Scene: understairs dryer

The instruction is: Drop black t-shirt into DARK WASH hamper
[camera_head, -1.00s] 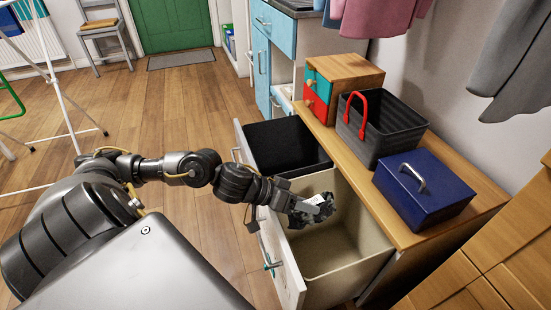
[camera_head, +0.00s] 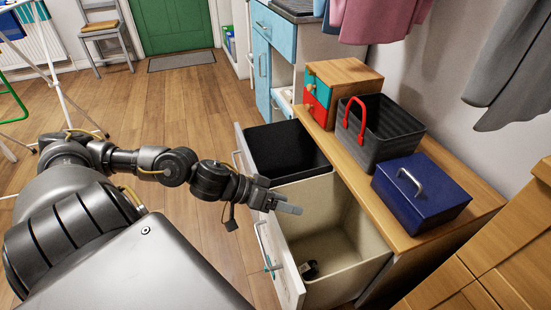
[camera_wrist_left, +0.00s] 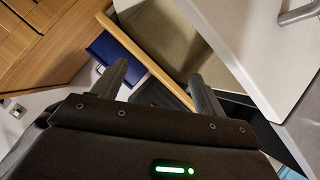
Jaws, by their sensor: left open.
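A pull-out unit holds a black bin (camera_head: 285,148) and a beige bin (camera_head: 345,262) nearer to me. No DARK WASH label is readable on either. A small dark bundle (camera_head: 310,268), possibly the black t-shirt, lies at the bottom of the beige bin, close to its front wall. My left gripper (camera_head: 288,208) is open and empty above the beige bin's left side, higher than the bundle. In the left wrist view its fingers (camera_wrist_left: 160,88) stand apart with nothing between them. My right gripper is not in view.
The white drawer front (camera_head: 280,262) stands left of the bins. On the wooden counter (camera_head: 415,238) stand a blue box (camera_head: 422,190), a dark basket with a red handle (camera_head: 380,130) and a small drawer chest (camera_head: 340,80). Grey cloth (camera_head: 515,75) hangs at right.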

